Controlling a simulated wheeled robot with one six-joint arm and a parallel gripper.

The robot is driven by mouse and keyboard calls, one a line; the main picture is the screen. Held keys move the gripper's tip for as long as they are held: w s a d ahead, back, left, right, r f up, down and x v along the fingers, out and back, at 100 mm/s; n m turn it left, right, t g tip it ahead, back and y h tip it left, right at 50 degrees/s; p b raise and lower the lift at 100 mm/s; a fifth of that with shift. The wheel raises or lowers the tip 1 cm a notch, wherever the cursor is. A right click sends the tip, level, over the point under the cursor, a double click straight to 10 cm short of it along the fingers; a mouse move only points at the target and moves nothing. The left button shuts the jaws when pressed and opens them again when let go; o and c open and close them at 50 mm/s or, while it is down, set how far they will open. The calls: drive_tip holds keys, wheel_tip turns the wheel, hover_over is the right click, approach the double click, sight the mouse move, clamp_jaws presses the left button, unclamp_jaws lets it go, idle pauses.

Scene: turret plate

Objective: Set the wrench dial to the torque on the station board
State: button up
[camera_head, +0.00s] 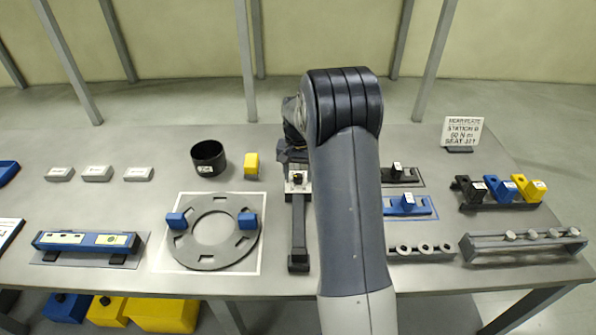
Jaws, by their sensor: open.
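The station board (462,132) is a small white sign at the back right of the table. The wrench (299,225) looks like a dark bar lying front to back, just left of my arm. Near its far end is a pale block with a dark round knob, which looks like the dial (298,178); its setting is too small to read. My gripper (293,157) is partly hidden by my arm, open, close behind or above the dial. I cannot tell whether it touches it.
A grey ring plate (212,255) with two blue blocks lies left of the wrench. A black cup (208,158) and a yellow block (252,165) stand behind it. A blue level (85,242) lies at left. Racks of small parts (420,250) fill the right side.

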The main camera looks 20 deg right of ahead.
drive_tip(key=c, duration=1)
drive_tip(key=shift+n, duration=0.4)
drive_tip(key=n+b, duration=0.1)
drive_tip(key=n, duration=0.3)
drive_tip(key=shift+n, duration=0.3)
drive_tip(key=n+b, duration=0.1)
drive_tip(key=n, duration=0.5)
drive_tip(key=shift+n, duration=0.3)
drive_tip(key=o, duration=1)
